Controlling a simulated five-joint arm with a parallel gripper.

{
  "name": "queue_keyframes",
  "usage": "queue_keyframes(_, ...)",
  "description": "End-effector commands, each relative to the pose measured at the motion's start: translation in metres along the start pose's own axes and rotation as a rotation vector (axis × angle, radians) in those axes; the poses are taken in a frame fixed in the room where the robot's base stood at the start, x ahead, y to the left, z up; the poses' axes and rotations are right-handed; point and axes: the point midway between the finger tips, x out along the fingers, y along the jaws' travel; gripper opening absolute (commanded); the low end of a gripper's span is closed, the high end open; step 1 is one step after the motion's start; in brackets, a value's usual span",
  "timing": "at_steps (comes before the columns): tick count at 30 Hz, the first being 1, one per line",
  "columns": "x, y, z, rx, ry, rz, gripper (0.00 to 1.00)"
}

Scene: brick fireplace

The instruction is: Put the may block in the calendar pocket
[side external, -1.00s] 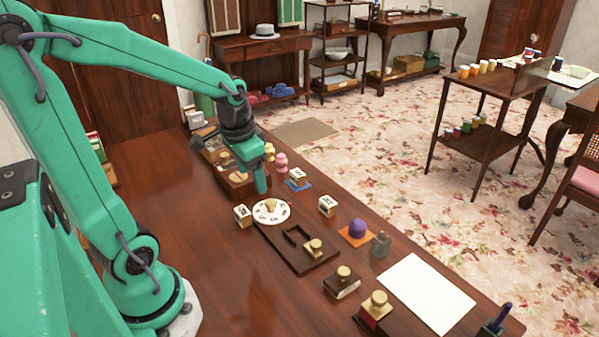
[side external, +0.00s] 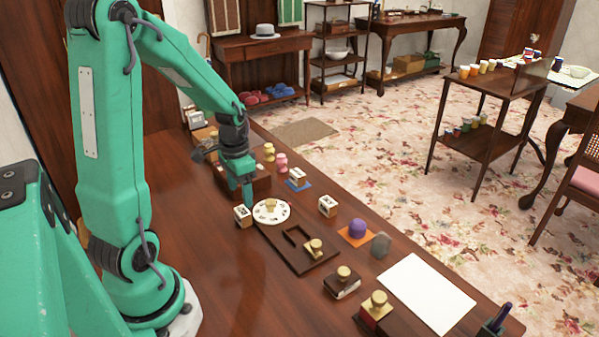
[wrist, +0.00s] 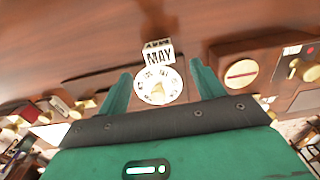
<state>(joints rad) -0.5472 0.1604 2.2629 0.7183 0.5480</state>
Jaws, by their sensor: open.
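The may block (wrist: 159,57) is a small cream cube with black lettering "MAY" on one face, standing on the table just beyond my fingertips in the wrist view. The lettered block (side external: 242,216) left of the round dial in the side view appears to be the same one. My gripper (side external: 246,203) is low over the table beside that block, fingers pointing down. In the wrist view my gripper (wrist: 162,85) is open, with nothing held between its fingers. A dark wooden board (side external: 290,250) with a raised frame around a recess lies nearby; I cannot tell if this is the calendar pocket.
A white round dial (side external: 271,212) with a knob lies close to the block. Other lettered blocks stand at right (side external: 327,206) and on a blue mat (side external: 298,186). Stamps, a purple knob (side external: 358,228) and white paper (side external: 428,292) lie nearer. The table's left front is clear.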

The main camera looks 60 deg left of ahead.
Motion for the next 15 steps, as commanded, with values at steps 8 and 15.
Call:
queue_keyframes(8,0.015,0.001,0.001,0.000,-0.001,0.001,0.67)
queue_keyframes(15,0.019,0.001,0.001,0.000,-0.001,0.001,0.67)
